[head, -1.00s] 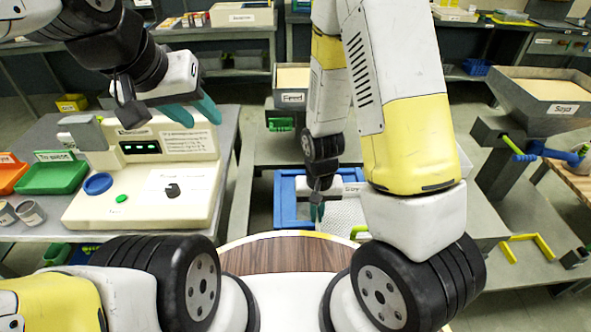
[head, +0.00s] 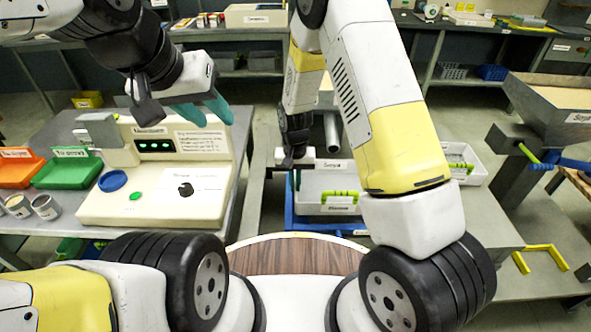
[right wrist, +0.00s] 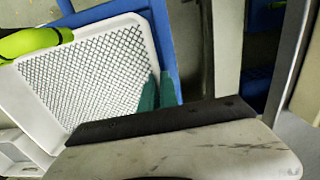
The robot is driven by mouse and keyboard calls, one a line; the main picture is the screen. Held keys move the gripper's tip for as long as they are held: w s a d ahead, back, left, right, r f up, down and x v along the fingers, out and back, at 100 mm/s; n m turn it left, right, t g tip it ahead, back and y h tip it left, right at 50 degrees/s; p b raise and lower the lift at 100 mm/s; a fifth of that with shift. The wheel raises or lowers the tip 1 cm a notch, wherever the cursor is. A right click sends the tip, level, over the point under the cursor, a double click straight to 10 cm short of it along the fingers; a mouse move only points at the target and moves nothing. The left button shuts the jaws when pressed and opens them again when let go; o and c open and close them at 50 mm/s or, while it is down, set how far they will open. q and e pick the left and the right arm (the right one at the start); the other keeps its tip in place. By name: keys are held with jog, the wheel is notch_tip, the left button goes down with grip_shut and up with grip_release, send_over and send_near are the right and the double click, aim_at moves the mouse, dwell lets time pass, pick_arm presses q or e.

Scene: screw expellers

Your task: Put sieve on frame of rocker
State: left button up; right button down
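A white sieve (head: 312,184) with mesh and a bright green handle (head: 340,197) is over the blue frame (head: 291,212) at the centre of the head view. In the right wrist view, the sieve's mesh (right wrist: 88,75) fills the left side, with blue frame (right wrist: 165,50) along its edge. My right gripper (right wrist: 157,92) has one teal finger on each side of the sieve's wall and appears shut on it. Its fingertips are mostly hidden in the head view. My left gripper (head: 203,110) is open and empty above the control box. Whether the sieve rests fully on the frame cannot be told.
A cream control box (head: 150,205) stands on the left table, with green (head: 68,172) and orange (head: 20,172) trays and small metal cups beside it. Another white tray (head: 480,172) is behind my right arm. A hopper (head: 550,105) stands at the far right.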

jog(key=shift+f, duration=1.7)
jog(key=shift+f, duration=0.2)
jog(key=c, duration=1.6)
grip_release()
jog(key=shift+r, duration=0.1)
